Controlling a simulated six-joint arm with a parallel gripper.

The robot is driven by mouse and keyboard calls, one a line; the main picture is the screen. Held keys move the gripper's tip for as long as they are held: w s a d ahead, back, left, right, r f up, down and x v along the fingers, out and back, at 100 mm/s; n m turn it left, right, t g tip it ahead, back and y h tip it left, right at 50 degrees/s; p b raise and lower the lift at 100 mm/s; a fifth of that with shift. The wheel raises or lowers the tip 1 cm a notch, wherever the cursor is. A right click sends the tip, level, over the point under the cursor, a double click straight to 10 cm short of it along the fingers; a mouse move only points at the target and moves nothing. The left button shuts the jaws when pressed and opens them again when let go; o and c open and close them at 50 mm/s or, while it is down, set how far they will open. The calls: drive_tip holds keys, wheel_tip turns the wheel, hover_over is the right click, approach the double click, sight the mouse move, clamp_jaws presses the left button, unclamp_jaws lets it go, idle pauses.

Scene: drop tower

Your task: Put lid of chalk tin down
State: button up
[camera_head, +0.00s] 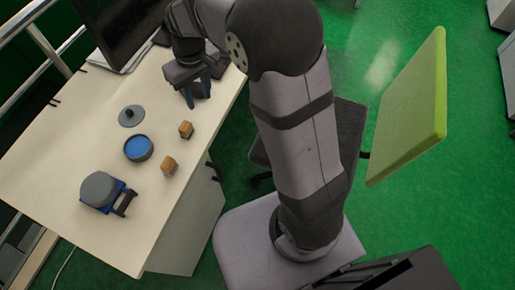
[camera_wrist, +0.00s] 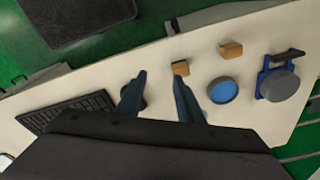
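The lid (camera_head: 124,122), a dark grey disc with a small knob on top, lies flat on the desk in the head view. The chalk tin (camera_head: 149,154), round and dark with a blue inside, stands uncovered beside it; it also shows in the wrist view (camera_wrist: 222,90). My gripper (camera_head: 198,97) is above the desk's far right part, away from lid and tin. In the wrist view my gripper (camera_wrist: 158,98) has its fingers spread with nothing held between them. The lid cannot be made out in the wrist view, probably hidden behind my gripper.
Two wooden blocks (camera_head: 186,129) (camera_head: 168,165) stand near the desk's right edge. A blue stand with a grey round top (camera_head: 98,188) is at the near left. A monitor (camera_head: 115,25) is at the back. A keyboard (camera_wrist: 70,110) shows in the wrist view. The desk's left is clear.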

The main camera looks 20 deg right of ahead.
drive_tip(key=s+d+f+m, duration=0.1)
drive_tip(key=s+d, duration=0.2)
drive_tip(key=s, duration=0.3)
drive_tip(key=s+d+f+m, duration=0.1)
drive_tip(key=s+d, duration=0.2)
drive_tip(key=s, duration=0.4)
drive_tip(key=s+d+f+m+g, duration=0.1)
drive_tip(key=s+d+f, duration=0.1)
drive_tip(key=s, duration=0.5)
drive_tip(key=shift+d+m+h, duration=0.3)
drive_tip(key=shift+d+m, duration=0.1)
drive_tip(key=shift+d, duration=0.1)
drive_tip(key=shift+f, duration=0.1)
wheel_tip(320, 180, up, 5)
drive_tip(key=p, duration=0.5)
